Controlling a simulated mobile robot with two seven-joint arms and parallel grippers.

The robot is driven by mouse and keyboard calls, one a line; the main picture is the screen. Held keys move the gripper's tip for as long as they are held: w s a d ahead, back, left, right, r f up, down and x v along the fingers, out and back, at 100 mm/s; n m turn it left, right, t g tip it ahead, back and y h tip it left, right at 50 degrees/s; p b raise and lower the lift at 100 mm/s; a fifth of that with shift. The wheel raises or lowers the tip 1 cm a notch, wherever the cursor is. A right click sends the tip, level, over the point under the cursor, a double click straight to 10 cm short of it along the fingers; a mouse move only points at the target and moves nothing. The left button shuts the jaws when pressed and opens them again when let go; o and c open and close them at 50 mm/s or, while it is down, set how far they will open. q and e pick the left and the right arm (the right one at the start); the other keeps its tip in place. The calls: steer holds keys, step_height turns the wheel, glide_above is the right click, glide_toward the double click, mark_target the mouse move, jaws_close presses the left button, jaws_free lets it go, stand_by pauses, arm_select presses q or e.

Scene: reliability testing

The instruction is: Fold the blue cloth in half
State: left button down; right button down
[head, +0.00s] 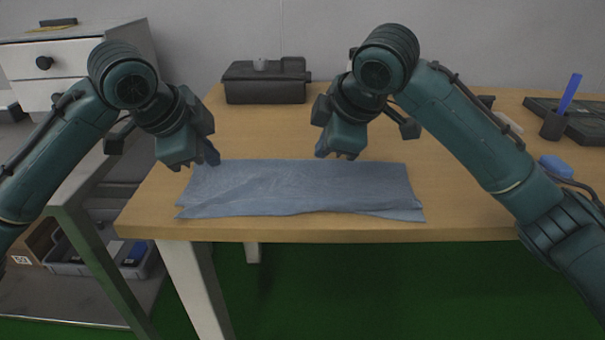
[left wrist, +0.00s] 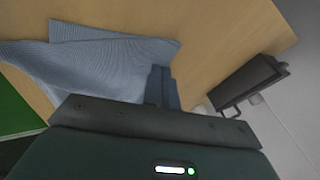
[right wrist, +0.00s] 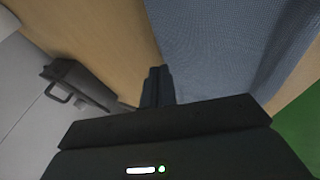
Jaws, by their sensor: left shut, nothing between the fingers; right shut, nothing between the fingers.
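The blue cloth (head: 300,190) lies on the wooden table along its front edge, as a wide, shallow strip. Its near edge is uneven, with a second layer showing at the front right and lower left. My left gripper (head: 210,158) is shut and empty at the cloth's far left corner. In the left wrist view the fingers (left wrist: 161,85) are together beside the cloth (left wrist: 100,65). My right gripper (head: 326,152) is shut and empty just behind the cloth's far edge, right of its middle. In the right wrist view its closed fingers (right wrist: 156,85) are beside the cloth (right wrist: 225,45).
A black case (head: 265,82) stands at the back of the table (head: 460,200). At the right are a pen holder (head: 553,126) with a blue pen, a dark tray (head: 585,125) and a blue object (head: 555,165). A white drawer unit (head: 70,60) stands at left.

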arm_select(q)
steer(key=shift+f, duration=0.1)
arm_select(e)
steer(key=shift+f, duration=0.6)
